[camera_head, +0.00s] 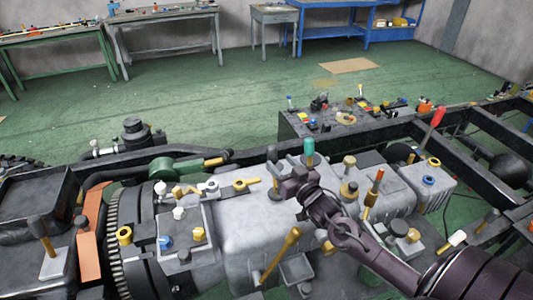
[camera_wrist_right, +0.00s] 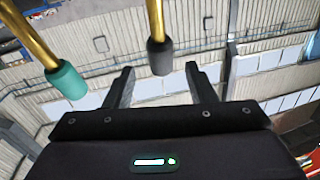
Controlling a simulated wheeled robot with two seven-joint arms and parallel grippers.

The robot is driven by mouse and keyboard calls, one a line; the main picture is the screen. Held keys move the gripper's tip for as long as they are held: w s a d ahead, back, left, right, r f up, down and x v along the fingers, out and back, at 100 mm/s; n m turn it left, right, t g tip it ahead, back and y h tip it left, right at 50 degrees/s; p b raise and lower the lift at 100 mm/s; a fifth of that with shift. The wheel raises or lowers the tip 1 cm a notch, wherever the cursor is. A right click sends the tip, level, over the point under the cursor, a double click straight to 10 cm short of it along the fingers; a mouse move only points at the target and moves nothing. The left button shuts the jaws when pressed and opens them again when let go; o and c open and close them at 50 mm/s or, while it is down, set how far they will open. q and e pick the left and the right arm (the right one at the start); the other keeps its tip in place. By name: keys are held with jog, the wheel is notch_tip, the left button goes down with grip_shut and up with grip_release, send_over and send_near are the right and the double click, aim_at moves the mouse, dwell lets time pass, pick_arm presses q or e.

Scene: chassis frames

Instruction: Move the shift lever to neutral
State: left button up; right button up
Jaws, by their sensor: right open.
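Two upright levers stand on the grey gearbox housing (camera_head: 250,235). One has a teal knob (camera_head: 309,147) and the other a dark grey knob (camera_head: 272,154). I cannot tell which is the shift lever. My right gripper (camera_head: 284,182) is beside the dark-knobbed lever, just below its knob in the picture. In the right wrist view, my right gripper (camera_wrist_right: 159,72) is open and empty. The dark knob (camera_wrist_right: 160,57) shows between the lines of its fingertips, apart from both fingers. The teal knob (camera_wrist_right: 66,82) is to the left there. My left gripper is not in view.
A brass-coloured lever (camera_head: 281,254) rises nearer the front. Dark chassis rails (camera_head: 480,125) frame the gearbox. The green floor (camera_head: 200,100) behind is mostly clear, with workbenches (camera_head: 165,18) beyond.

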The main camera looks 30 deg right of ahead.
aim_at(275, 156)
jog(key=w+p, duration=0.1)
jog(key=w, duration=0.5)
jog(key=shift+w+d, duration=0.15)
jog(key=shift+w, duration=0.15)
jog(key=shift+w+p, duration=0.3)
jog(key=shift+w, duration=0.3)
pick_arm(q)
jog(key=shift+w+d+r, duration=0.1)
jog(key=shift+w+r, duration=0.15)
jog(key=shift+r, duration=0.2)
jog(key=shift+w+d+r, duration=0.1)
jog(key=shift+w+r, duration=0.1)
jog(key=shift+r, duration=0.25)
pick_arm(e)
jog(key=shift+c, duration=0.4)
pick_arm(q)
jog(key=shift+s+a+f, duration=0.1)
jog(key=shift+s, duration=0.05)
pick_arm(e)
grip_shut()
